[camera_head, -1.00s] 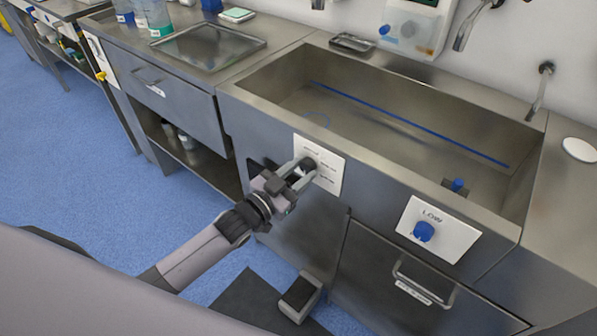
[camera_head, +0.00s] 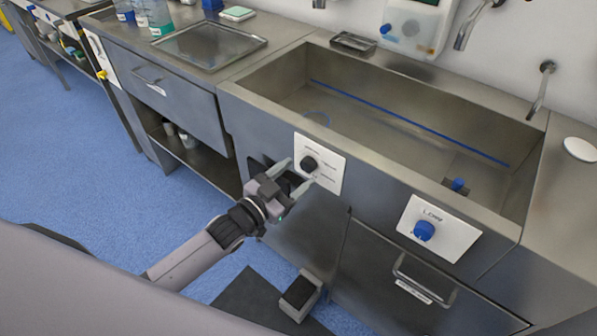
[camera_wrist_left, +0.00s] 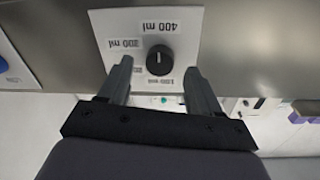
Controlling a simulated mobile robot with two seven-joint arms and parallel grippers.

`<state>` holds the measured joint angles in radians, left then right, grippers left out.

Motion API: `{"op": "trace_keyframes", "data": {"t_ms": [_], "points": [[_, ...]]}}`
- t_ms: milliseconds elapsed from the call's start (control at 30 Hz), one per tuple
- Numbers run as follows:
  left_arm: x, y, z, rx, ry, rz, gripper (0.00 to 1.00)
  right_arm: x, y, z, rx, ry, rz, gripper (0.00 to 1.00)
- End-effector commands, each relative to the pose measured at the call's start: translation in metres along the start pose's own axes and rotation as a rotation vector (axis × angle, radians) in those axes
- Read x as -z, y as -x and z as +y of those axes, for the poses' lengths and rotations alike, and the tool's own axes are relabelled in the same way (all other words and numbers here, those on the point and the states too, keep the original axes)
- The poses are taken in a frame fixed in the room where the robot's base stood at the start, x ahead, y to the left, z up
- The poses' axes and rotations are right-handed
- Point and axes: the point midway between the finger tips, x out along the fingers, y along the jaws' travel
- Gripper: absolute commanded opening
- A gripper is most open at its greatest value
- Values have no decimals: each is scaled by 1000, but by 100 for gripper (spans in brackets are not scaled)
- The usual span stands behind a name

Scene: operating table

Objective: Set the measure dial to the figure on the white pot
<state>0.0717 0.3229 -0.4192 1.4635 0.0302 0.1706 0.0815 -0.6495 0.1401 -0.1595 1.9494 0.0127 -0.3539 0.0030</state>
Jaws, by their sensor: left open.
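The measure dial (camera_head: 309,164) is a black round knob on a white plate (camera_head: 332,173) on the sink front. In the left wrist view the knob (camera_wrist_left: 159,60) shows with upside-down labels around it, among them 400 ml and 200 ml. A light mark shows on the knob, but its exact setting is unclear. My left gripper (camera_head: 297,175) is open and empty, just in front and to the lower left of the knob, fingers apart and clear of it. I cannot make out a white pot with a figure. My right gripper is out of view.
A blue knob (camera_head: 424,231) on a second white plate sits to the right on the sink front. A drawer handle (camera_head: 424,284) sticks out below it. Pots (camera_head: 188,140) stand on the left shelf, and a white disc (camera_head: 580,149) lies on the right counter.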

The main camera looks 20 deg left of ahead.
Motion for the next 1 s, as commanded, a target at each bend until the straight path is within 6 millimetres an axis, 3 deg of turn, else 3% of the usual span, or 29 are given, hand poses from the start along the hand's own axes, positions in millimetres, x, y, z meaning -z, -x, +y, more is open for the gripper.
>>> {"op": "trace_keyframes", "data": {"t_ms": [200,400,1000], "points": [[0,32,0,-1,0,-2,64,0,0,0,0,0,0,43],[0,49,0,0,-1,-1,64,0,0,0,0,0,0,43],[0,53,0,0,-1,0,64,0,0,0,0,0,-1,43]]}}
